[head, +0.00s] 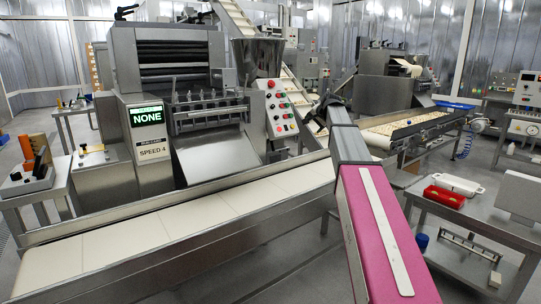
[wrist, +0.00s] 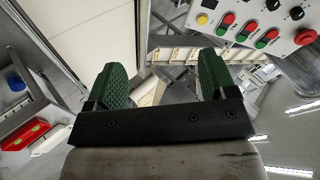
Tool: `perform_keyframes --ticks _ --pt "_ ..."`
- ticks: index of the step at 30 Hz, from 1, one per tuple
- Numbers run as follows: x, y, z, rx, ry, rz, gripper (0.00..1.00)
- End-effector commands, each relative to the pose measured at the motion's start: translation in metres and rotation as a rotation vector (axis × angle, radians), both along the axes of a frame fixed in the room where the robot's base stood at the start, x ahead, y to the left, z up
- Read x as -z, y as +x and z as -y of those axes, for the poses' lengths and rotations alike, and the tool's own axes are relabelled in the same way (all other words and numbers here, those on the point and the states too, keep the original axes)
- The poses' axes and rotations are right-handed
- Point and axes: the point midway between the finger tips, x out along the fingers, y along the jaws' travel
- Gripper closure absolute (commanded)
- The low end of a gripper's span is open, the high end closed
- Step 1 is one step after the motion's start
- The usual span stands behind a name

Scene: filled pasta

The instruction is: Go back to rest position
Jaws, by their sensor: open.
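My gripper (wrist: 164,78) shows in the wrist view as two green ridged fingers on a black bracket. The fingers are spread apart and nothing is held between them. In the head view my pink and grey arm reaches forward from the lower right, with its far end in front of the machine's control panel (head: 281,108). The fingers are too small and covered there to make out. The same panel, with coloured buttons, shows at the upper right of the wrist view (wrist: 262,22).
An empty pale conveyor belt (head: 145,238) runs below the pasta machine (head: 165,60), whose screen (head: 147,116) reads NONE. A side table (head: 27,188) stands left. At right, a red tray (head: 444,197) and white tray (head: 459,184) sit on a metal table. A loaded conveyor (head: 405,130) lies behind.

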Motion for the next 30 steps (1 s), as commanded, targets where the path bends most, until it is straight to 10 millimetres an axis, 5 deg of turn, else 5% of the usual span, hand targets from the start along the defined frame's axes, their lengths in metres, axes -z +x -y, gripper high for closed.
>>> perform_keyframes --ticks 3,15,24,30 --pt "0.072 -0.038 -0.005 -0.047 -0.070 -0.071 0.22" --pt "0.261 -0.168 -0.017 -0.245 -0.292 -0.292 0.22" --pt "0.366 -0.286 -0.020 -0.423 -0.427 -0.457 0.22" --pt "0.417 -0.367 -0.019 -0.553 -0.503 -0.565 0.22"
